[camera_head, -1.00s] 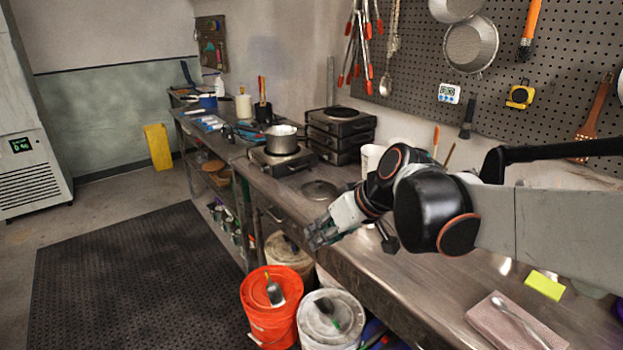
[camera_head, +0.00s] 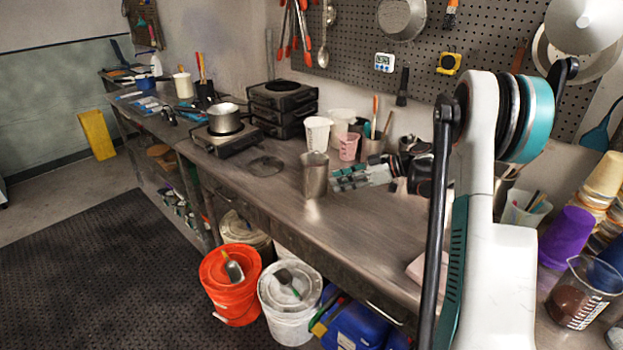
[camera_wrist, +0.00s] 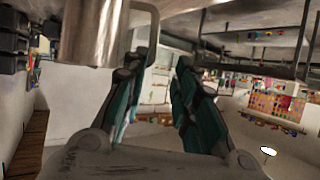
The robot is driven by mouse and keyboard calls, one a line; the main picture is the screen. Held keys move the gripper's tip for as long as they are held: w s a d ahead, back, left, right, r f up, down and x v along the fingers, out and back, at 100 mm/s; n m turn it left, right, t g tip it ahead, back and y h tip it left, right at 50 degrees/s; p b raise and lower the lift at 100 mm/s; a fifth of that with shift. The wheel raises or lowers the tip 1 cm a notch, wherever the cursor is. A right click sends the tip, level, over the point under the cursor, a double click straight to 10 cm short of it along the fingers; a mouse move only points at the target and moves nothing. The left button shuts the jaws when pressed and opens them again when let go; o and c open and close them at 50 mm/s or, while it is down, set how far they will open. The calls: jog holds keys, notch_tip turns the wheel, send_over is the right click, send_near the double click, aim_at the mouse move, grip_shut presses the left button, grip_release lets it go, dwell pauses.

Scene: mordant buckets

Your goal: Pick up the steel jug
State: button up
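The steel jug (camera_head: 315,176) stands upright on the metal bench, near its front edge. My gripper (camera_head: 342,180) is low over the bench just to the right of the jug, reaching towards it from the right. In the wrist view the jug (camera_wrist: 92,32) shows at the upper left, beside the left finger and not between the fingers. My gripper (camera_wrist: 165,68) is open there, with an empty gap between its dark green fingers. Whether the left finger touches the jug cannot be told.
White cups (camera_head: 317,134) and a pink beaker (camera_head: 348,147) stand behind the jug. A flat round lid (camera_head: 265,166) lies to its left, near a hotplate with a pot (camera_head: 224,118). An orange bucket (camera_head: 229,283) and a white bucket (camera_head: 290,297) stand below the bench front.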

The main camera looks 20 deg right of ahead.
jog(key=d+f, duration=0.1)
jog(key=d, duration=0.1)
jog(key=b, duration=0.2)
send_near(308, 200)
jog(key=w+a+r, duration=0.2)
jog(key=shift+a+n, duration=0.3)
jog(key=shift+a, duration=0.05)
jog(key=shift+y, duration=0.3)
jog(key=shift+w+r+b+x, duration=0.15)
jog(key=shift+b+x, duration=0.5)
jog(key=shift+x, duration=0.9)
jog(key=shift+w+r+b+x, duration=0.1)
jog(key=shift+b+x, duration=0.5)
jog(key=shift+x, duration=0.95)
jog(key=shift+d+r, duration=0.1)
grip_shut()
